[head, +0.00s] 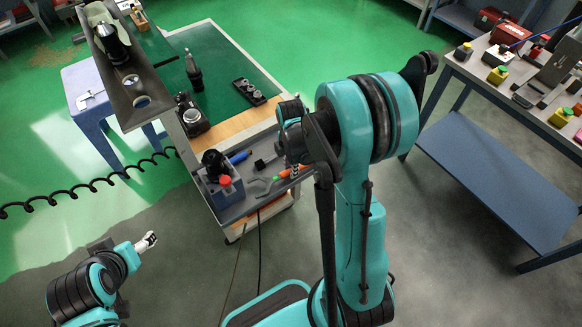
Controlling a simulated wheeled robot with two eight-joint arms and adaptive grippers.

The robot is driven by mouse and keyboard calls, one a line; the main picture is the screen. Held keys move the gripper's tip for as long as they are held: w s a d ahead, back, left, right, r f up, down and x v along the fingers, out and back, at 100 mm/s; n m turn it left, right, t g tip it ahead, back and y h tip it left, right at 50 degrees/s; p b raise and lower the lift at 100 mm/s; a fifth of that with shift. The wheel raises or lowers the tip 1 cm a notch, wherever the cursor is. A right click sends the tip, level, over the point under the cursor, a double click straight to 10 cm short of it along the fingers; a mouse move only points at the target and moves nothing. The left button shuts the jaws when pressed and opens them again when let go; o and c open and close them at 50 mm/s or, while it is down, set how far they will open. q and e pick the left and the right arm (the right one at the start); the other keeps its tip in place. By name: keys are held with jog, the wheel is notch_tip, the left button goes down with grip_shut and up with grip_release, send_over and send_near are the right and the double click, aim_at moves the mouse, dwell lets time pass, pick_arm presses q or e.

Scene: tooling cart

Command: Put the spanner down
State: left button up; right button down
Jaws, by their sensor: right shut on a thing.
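My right gripper (289,150) is over the lower front part of the tooling cart (250,208), pointing down. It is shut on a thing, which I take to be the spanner. The gripper and arm hide most of it, so its shape and whether it touches the cart cannot be told. My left gripper (147,241) is low at the left, over bare floor and away from the cart. Its fingers are too small to tell open from shut. A small silver tool (88,98) lies on the blue stool (82,78) at the left.
The cart's grey tray holds a container (220,190) with a red-topped item, a blue-handled tool (239,157) and an orange-handled tool (291,171). The green mat (222,64) above has a black holder (248,91) and free room. A workbench (470,75) stands at right.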

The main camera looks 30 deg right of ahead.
jog(key=shift+f+b, duration=0.55)
jog(key=shift+b, duration=0.05)
dwell(0.4)
jog(key=c, duration=1.3)
grip_release()
jog(key=shift+r, duration=0.1)
notch_tip(320, 180, up, 12)
jog(key=s+a+r+m+t, duration=0.2)
jog(key=s+a+m, duration=0.3)
jog(key=m, duration=0.3)
jog(key=s+a+r+m+t, duration=0.3)
jog(key=s+a+m+t, duration=0.1)
jog(key=m, duration=0.5)
jog(key=shift+s+a+m+t, duration=0.35)
jog(key=shift+a+t, duration=0.25)
jog(key=shift+a, duration=0.25)
